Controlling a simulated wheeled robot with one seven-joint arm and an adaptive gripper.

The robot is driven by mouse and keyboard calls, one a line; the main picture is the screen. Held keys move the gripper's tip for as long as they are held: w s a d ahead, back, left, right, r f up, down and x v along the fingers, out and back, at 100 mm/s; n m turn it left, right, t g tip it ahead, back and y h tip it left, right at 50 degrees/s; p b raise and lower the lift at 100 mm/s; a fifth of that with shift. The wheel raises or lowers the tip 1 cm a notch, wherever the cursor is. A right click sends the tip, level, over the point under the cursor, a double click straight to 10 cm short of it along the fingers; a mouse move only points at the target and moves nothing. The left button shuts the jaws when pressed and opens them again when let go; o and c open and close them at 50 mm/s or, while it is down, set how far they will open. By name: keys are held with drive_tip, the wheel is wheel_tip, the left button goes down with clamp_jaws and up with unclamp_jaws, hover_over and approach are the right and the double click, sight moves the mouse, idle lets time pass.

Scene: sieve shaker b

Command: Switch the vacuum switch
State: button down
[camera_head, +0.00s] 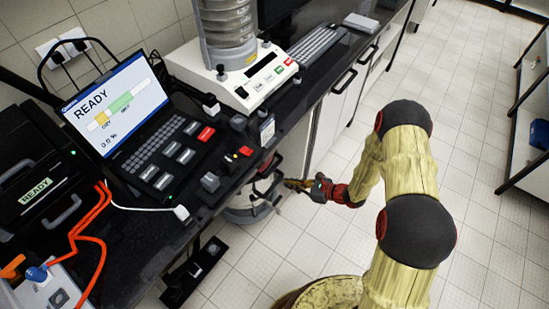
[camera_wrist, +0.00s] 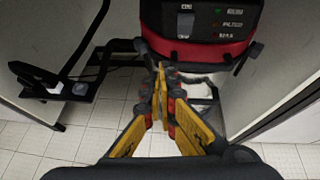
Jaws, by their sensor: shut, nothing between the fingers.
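The vacuum (camera_wrist: 200,50), a black and red body with a dark front panel, stands at the top of the wrist view. Its panel shows a small pale rocker-like part (camera_wrist: 186,25), which may be the switch, and small green and red lit labels (camera_wrist: 230,24). The switch's position is too small to read. In the head view, what appears to be the vacuum (camera_head: 250,207) stands low under the bench edge, partly hidden. My gripper (camera_wrist: 161,72) is shut and empty, its yellow fingers together just in front of the vacuum's lower red edge. In the head view my gripper (camera_head: 290,184) points left towards it.
The black bench (camera_head: 125,235) overhangs beside my gripper, holding a laptop-like unit reading READY (camera_head: 115,105), a sieve shaker (camera_head: 235,75) and a keyboard (camera_head: 315,45). A black power strip (camera_head: 195,270) lies on the floor.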

drive_tip(key=shift+w+d+r+m+t, duration=0.15)
drive_tip(key=shift+w+d+m+t, duration=0.1)
drive_tip(key=shift+w, duration=0.3)
drive_tip(key=shift+w+d+r+m+t, duration=0.2)
drive_tip(key=shift+w+d, duration=0.1)
drive_tip(key=shift+w, duration=0.2)
drive_tip(key=shift+w+d+r+m+t, duration=0.15)
drive_tip(key=shift+w+d+t, duration=0.1)
drive_tip(key=shift+w, duration=0.3)
drive_tip(key=shift+a, duration=0.1)
drive_tip(key=r+b+x, duration=0.2)
drive_tip(key=b+x, duration=0.1)
drive_tip(key=x, duration=0.9)
drive_tip(key=shift+w+a, duration=0.55)
drive_tip(key=shift+a, duration=0.05)
drive_tip(key=shift+w+a+r+h+p, duration=0.3)
drive_tip(key=shift+a+r+h+p, duration=0.1)
drive_tip(key=shift+r+h+p, duration=0.15)
drive_tip(key=shift+d+f+g, duration=0.1)
drive_tip(key=shift+f+g, duration=0.2)
